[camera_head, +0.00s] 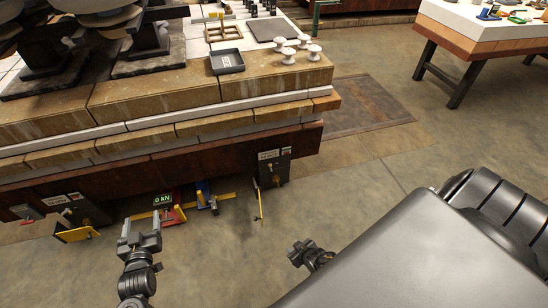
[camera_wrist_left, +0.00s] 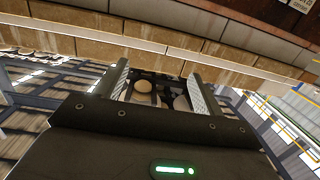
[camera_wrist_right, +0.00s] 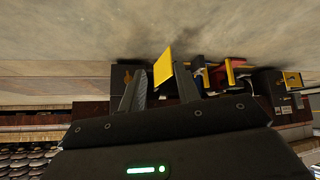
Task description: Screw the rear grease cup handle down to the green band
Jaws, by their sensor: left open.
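Two dark boxes with unreadable labels are on the side of the bench; one (camera_head: 272,167) is at centre and one (camera_head: 78,208) at left, each with a yellow handle plate (camera_head: 259,205) (camera_head: 76,234). I cannot tell which is the rear cup, and I see no green band. My left gripper (camera_head: 140,240) is open and empty in front of the bench, fingers apart in the left wrist view (camera_wrist_left: 158,85). My right gripper (camera_head: 298,252) is partly hidden by my body. In the right wrist view its fingers (camera_wrist_right: 160,88) are apart, with a yellow plate (camera_wrist_right: 163,66) seen between or beyond them.
A red unit with a 0 kN display (camera_head: 164,200) and a blue part (camera_head: 204,193) sit between the boxes, beside yellow bars. The brick-edged bench top (camera_head: 200,90) overhangs them.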

